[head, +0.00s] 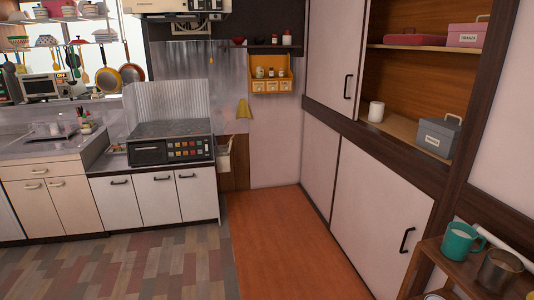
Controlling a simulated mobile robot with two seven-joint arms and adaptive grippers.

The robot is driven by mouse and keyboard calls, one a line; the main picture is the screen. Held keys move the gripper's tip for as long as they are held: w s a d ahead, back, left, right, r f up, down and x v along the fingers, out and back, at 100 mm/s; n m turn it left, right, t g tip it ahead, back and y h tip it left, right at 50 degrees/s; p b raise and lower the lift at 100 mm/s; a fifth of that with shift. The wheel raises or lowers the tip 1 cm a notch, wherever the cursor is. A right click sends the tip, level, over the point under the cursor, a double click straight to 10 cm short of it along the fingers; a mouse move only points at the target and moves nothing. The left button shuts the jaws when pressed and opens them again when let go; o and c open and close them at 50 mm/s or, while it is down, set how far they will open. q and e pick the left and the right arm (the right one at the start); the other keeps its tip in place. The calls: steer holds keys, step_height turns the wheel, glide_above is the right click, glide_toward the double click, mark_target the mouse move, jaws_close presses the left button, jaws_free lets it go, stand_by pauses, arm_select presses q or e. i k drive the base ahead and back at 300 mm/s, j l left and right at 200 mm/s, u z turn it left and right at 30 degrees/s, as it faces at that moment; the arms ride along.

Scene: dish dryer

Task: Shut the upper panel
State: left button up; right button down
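The upper panel (328,60) is a white sliding door with a black handle, in the wall cupboard at the right. It stands at the left part of the cupboard, and the bay to its right is open. Wooden shelves (415,82) show inside. A red box (414,40) and a pink box (467,35) are on the upper shelf. A white cylinder (376,111) and a grey box (438,135) are on the lower one. Neither of my grippers is in view.
White lower panels (375,205) below the cupboard are closed. A wooden rack (460,270) with a teal mug (462,243) stands at the near right. A counter with a stove (172,143) is at the left. The orange floor (285,240) before the cupboard is clear.

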mark_target(337, 30)
steer(key=i, duration=3)
